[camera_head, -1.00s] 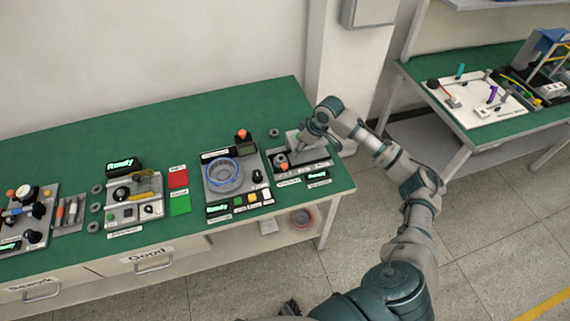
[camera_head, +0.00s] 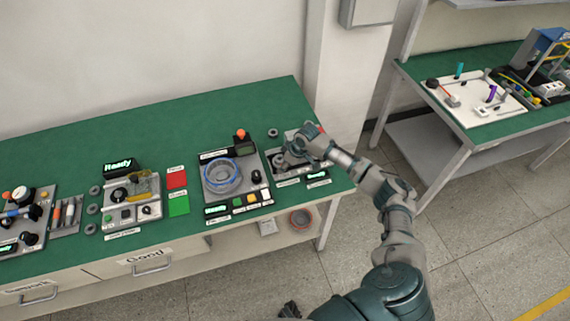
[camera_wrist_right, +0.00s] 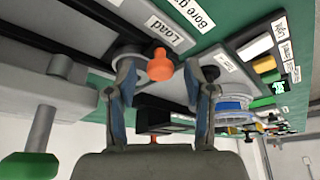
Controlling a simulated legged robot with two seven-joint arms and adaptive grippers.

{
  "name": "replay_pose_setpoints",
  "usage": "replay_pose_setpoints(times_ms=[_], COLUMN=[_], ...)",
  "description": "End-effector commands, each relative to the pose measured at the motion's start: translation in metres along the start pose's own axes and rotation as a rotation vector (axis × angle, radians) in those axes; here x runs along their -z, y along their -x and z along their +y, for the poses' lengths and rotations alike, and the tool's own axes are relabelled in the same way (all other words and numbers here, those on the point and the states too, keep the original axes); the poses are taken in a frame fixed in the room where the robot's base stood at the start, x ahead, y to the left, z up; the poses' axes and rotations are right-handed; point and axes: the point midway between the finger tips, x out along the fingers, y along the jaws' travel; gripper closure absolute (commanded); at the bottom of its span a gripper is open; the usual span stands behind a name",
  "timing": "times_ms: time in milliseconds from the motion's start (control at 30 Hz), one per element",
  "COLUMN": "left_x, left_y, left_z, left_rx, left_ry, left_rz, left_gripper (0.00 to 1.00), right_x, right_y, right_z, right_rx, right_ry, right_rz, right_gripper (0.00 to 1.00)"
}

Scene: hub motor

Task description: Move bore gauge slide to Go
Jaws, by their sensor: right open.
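The bore gauge station (camera_head: 309,168) is a grey fixture at the right end of the green bench. Its slide has an orange knob (camera_wrist_right: 160,66), seen in the right wrist view close to the label "Load" (camera_wrist_right: 167,32). My right gripper (camera_wrist_right: 164,78) is open, with one finger on each side of the knob; I cannot tell whether either finger touches it. In the head view my right gripper (camera_head: 284,160) is over the left part of the station and hides the knob.
A station with a blue-rimmed ring (camera_head: 222,176) stands just left of the bore gauge. A grey ring (camera_head: 273,132) lies behind. In the wrist view a green-ended handle (camera_wrist_right: 30,166) is at lower left.

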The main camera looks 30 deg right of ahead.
Motion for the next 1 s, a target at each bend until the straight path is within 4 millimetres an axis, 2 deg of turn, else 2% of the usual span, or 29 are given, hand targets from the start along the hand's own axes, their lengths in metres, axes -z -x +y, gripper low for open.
replay_pose_setpoints(times_ms=[67,200,267,300,533,700,867,1000], left_x=[-0.001,-0.002,-0.002,-0.002,-0.003,-0.037,-0.045,-0.047], left_y=[0.000,0.000,0.000,0.000,0.002,0.003,0.005,0.005], left_z=[0.000,0.000,0.000,0.000,-0.002,-0.004,-0.003,-0.002], left_rx=[0.000,0.000,0.000,0.000,0.002,0.004,0.002,0.002], left_ry=[0.000,0.000,0.000,0.000,-0.002,-0.009,-0.009,-0.009], left_rz=[-0.001,-0.003,-0.003,-0.002,0.002,-0.021,-0.020,-0.021], left_gripper=[0.60,0.60,0.60,0.60,0.60,0.60,0.60,0.60], right_x=[0.000,0.000,0.000,0.000,-0.004,-0.027,-0.047,-0.053], right_y=[0.000,0.000,0.000,0.000,0.002,0.014,0.021,0.022], right_z=[0.000,0.001,0.001,0.001,0.005,0.031,0.052,0.058], right_rx=[0.000,0.001,0.000,0.000,-0.001,-0.002,-0.001,0.000], right_ry=[0.000,-0.001,-0.001,-0.001,-0.002,-0.006,-0.004,-0.001], right_rz=[0.000,0.000,0.000,0.000,-0.001,-0.004,-0.001,0.001], right_gripper=[0.47,0.82,0.97,1.00,1.00,1.00,1.00,1.00])
